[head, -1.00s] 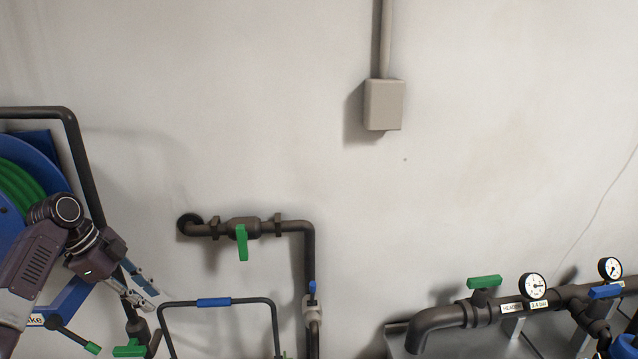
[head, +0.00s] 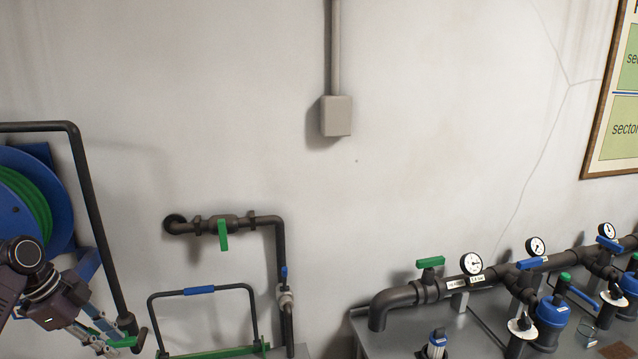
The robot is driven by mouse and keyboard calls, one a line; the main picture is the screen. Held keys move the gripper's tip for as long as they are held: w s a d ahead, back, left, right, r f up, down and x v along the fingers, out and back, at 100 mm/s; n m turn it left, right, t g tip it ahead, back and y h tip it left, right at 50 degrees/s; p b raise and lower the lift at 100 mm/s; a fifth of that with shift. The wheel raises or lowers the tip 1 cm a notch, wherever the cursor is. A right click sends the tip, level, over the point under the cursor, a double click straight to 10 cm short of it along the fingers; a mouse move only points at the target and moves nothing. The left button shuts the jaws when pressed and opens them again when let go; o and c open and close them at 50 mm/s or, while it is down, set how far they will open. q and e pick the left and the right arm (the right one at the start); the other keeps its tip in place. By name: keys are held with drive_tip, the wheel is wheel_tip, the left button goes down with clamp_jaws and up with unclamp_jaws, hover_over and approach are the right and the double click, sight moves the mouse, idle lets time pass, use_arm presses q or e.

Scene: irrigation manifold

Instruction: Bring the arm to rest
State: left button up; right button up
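My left arm comes in at the lower left of the head view. Its gripper (head: 106,338) points down and to the right, with its two fingers apart and nothing visible between them. The fingers are close to a green valve handle (head: 124,342) at the foot of a dark pipe; I cannot tell whether they touch it. My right gripper is not in view.
A blue hose reel (head: 62,200) with green hose hangs behind my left arm. A wall pipe has a green lever (head: 223,236). A blue-gripped frame (head: 199,291) stands below. The manifold pipe (head: 398,297) with gauges runs right above a grey bench (head: 393,347).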

use_arm(q)
drive_tip(key=s+d+f+n+g+y, duration=0.1)
drive_tip(key=s+d+f+n, duration=0.1)
drive_tip(key=s+d+f, duration=0.6)
drive_tip(key=s+d+f+n+y, duration=0.15)
drive_tip(key=s+d+f, duration=0.35)
drive_tip(key=d+f, duration=0.6)
drive_tip(key=s+d+n+t, duration=0.1)
drive_tip(key=s+d+n, duration=0.3)
drive_tip(key=s, duration=0.5)
drive_tip(key=s+d+n+t, duration=0.1)
drive_tip(key=s+n, duration=0.5)
drive_tip(key=s, duration=0.3)
wheel_tip(320, 180, down, 30)
drive_tip(key=s+g+b, duration=0.1)
drive_tip(key=s+b, duration=0.2)
drive_tip(key=s+a+f+g+y+b, duration=0.1)
drive_tip(key=s+a+f, duration=0.2)
drive_tip(key=s+f, duration=1.3)
drive_tip(key=shift+f+g+b, duration=0.15)
drive_tip(key=shift+g+b, duration=0.15)
drive_tip(key=shift+b, duration=0.05)
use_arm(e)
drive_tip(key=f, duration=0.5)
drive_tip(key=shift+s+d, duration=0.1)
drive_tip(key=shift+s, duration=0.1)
